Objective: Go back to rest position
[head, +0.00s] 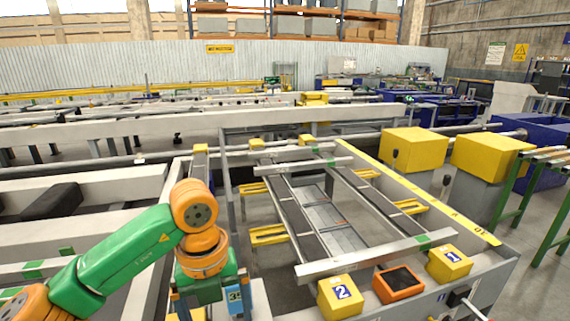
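My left arm comes in from the lower left in green and orange. Its wrist bends down, and my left gripper (208,300) hangs at the bottom edge, left of the runout table (505,262). Its fingertips are partly cut off by the frame, so I cannot tell whether it is open or shut. A blue label with a 3 shows beside it. My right gripper is not in view.
Yellow boxes marked 2 (341,296) and 1 (449,263) flank an orange box with a dark screen (398,283) at the table's front. Two yellow blocks (413,146) (490,156) stand behind right. Metal bars cross the table's rails. Green-framed rollers (515,205) stand at right.

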